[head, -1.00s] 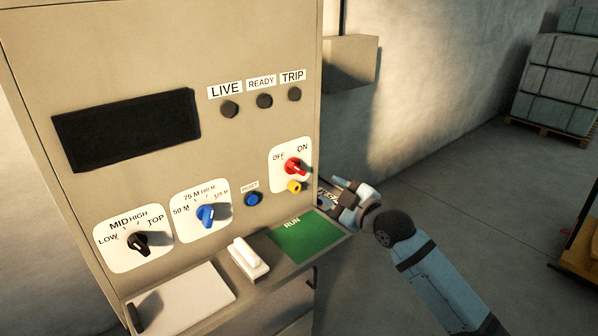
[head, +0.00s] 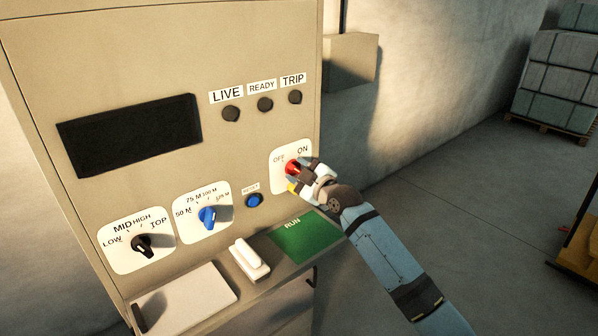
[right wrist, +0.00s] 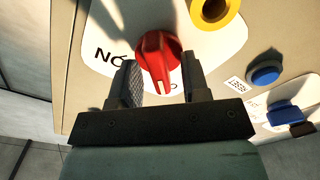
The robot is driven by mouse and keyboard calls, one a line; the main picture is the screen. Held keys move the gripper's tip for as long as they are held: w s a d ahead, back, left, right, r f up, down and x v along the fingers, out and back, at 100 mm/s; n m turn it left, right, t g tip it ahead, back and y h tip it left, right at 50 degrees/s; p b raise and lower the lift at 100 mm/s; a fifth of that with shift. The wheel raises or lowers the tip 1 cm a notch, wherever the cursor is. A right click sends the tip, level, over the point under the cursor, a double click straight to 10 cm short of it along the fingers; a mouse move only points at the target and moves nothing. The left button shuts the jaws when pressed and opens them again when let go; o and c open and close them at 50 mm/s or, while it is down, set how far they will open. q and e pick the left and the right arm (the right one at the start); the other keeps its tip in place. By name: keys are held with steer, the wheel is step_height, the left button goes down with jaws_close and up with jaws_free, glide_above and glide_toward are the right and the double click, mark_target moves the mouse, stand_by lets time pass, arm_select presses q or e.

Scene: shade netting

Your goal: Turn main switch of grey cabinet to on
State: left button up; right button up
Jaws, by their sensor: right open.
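The grey cabinet (head: 160,40) fills the left and middle of the head view. Its red main switch (head: 291,167) sits on a white plate (head: 278,184) marked OFF and ON. My right gripper (head: 302,177) is at the switch. In the wrist view its open fingers (right wrist: 165,85) stand on either side of the handle's lower end; whether they touch it I cannot tell. My left gripper is not in view.
A yellow ring-shaped part (right wrist: 215,10) is just beside the switch. A blue reset button (head: 254,201), a blue knob (head: 207,215) and a black knob (head: 142,243) are to the left. A shelf with a green RUN panel (head: 300,240) juts out below. The LIVE, READY and TRIP lamps are dark.

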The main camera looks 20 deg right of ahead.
steer(key=shift+c, duration=0.4)
jaws_close()
steer(key=shift+m, duration=0.4)
steer(key=m+p, duration=0.1)
steer(key=m, duration=0.2)
steer(key=shift+r+m, duration=0.15)
steer(key=shift+m, duration=0.15)
steer(key=m+p, duration=0.1)
steer(key=m, duration=0.3)
steer(key=shift+d+m+p, duration=0.2)
steer(key=shift+m+p, duration=0.1)
steer(key=shift+p, duration=0.05)
steer(key=m+p, duration=0.1)
steer(key=m, duration=0.3)
steer(key=shift+w+d, duration=0.1)
steer(key=shift+m+p, duration=0.5)
steer(key=shift+m, duration=2)
